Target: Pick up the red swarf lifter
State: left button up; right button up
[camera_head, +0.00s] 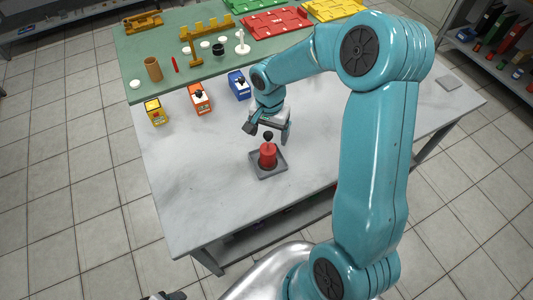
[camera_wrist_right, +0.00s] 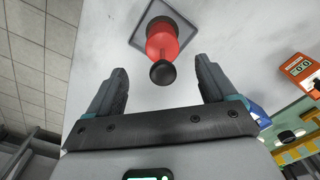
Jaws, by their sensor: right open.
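The red swarf lifter (camera_head: 268,156) stands upright in a small grey square tray (camera_head: 256,172) on the table. It has a red cylindrical body and a black ball knob on top. My right gripper (camera_head: 267,131) is open and empty just behind and above the lifter. In the right wrist view the lifter (camera_wrist_right: 162,42) lies ahead of the open fingers (camera_wrist_right: 163,76), with its black knob between the fingertips and apart from both. A dark piece at the bottom edge of the head view looks like my left gripper (camera_head: 166,296), mostly cut off.
Yellow (camera_head: 154,112), orange (camera_head: 200,100) and blue (camera_head: 238,85) boxes stand behind the gripper. A green mat (camera_head: 150,80) at the back holds a brown cup (camera_head: 153,68), yellow stands and red trays. The white table (camera_head: 200,200) is clear around the grey tray.

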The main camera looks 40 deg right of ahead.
aim_at(268, 148)
jog(key=shift+s+f, duration=0.25)
jog(key=shift+f, duration=0.3)
jog(key=f, duration=0.1)
jog(key=f+p, duration=0.1)
jog(key=f, duration=0.2)
jog(key=shift+w+f, duration=0.4)
jog(key=shift+f, duration=0.1)
jog(key=shift+a, duration=0.1)
jog(key=c, duration=0.5)
grip_shut()
